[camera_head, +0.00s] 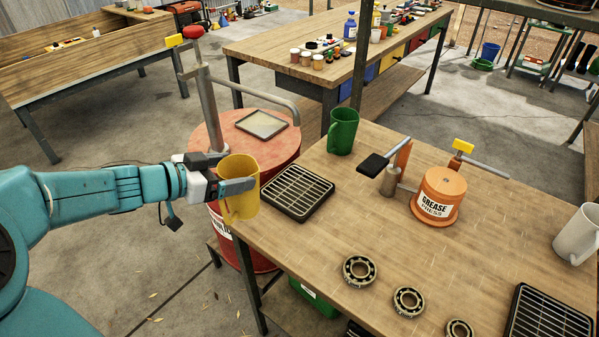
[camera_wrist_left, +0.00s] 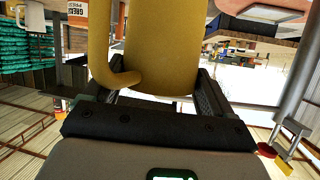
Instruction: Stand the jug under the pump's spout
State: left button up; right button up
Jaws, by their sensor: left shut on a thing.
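My left gripper (camera_head: 228,186) is shut on a yellow jug (camera_head: 238,172), which it holds off the surfaces near the left edge of the workbench. In the left wrist view the yellow jug (camera_wrist_left: 165,50) fills the space between the fingers, its handle to the left. The pump (camera_head: 205,105) stands on a red drum (camera_head: 228,142) behind the jug, and its curved grey spout (camera_head: 270,97) reaches right. A black slotted grate (camera_head: 297,192) lies on the bench corner, right of the jug. My right gripper is not in view.
A green jug (camera_head: 342,131) stands behind the grate. An orange grease press (camera_head: 438,196) stands mid-bench, with bearings (camera_head: 360,270) in front. A white jug (camera_head: 577,235) and a second grate (camera_head: 548,316) are at right. A square tray (camera_head: 262,124) lies on the drum.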

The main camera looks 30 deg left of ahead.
aim_at(249, 157)
pick_arm(q)
jog(key=w+r+b+x, duration=0.1)
jog(key=r+b+x, duration=0.1)
jog(key=x, duration=1.4)
jog(key=shift+r+b, duration=0.3)
jog(key=shift+b, duration=0.25)
jog(key=shift+w+d+f, duration=0.1)
jog(key=shift+d+f, duration=0.05)
jog(key=o, duration=1.2)
jog(key=shift+w+f, duration=0.1)
jog(key=shift+c, duration=0.2)
jog(key=p+v, duration=0.3)
jog(key=v, duration=0.9)
jog(key=shift+r, duration=0.25)
